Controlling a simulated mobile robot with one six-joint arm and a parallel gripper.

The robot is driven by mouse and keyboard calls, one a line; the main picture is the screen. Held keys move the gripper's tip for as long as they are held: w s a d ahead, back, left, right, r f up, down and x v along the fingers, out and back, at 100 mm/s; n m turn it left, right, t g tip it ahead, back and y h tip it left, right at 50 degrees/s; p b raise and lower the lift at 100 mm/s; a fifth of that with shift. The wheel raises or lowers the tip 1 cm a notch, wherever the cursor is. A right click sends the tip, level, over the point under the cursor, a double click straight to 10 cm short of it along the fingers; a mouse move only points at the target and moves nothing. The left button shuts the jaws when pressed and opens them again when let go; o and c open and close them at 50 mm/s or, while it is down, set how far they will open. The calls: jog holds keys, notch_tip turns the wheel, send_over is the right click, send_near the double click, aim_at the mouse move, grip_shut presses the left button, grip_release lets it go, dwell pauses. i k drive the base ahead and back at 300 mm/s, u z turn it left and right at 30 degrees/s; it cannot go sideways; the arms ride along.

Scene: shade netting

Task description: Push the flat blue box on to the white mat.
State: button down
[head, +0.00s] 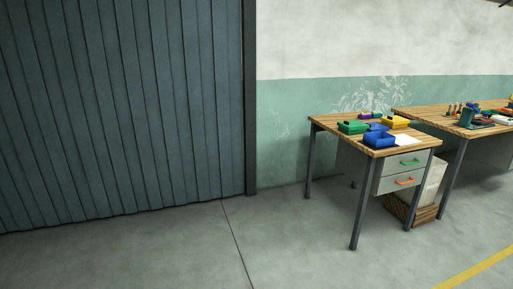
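A wooden-topped workbench (335,122) stands right of centre in the head view, some way off. Near its front edge is a blue box (380,140); a second, smaller-looking blue thing (378,127) lies just behind it. At this distance I cannot tell for sure which is the flat blue box. The white mat (407,140) lies at the bench's front right, just right of the nearer blue box. I cannot tell whether they touch. My gripper is not in view.
A green box (352,127), a yellow box (395,122) and a small purple item (370,115) share the bench. Drawers (401,171) hang under its right side. A second cluttered bench (430,115) stands to the right. Open concrete floor (180,250) lies in front.

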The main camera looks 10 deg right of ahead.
aim_at(371, 139)
jog(key=u, duration=0.15)
jog(key=i, duration=3.2)
jog(key=u, duration=0.1)
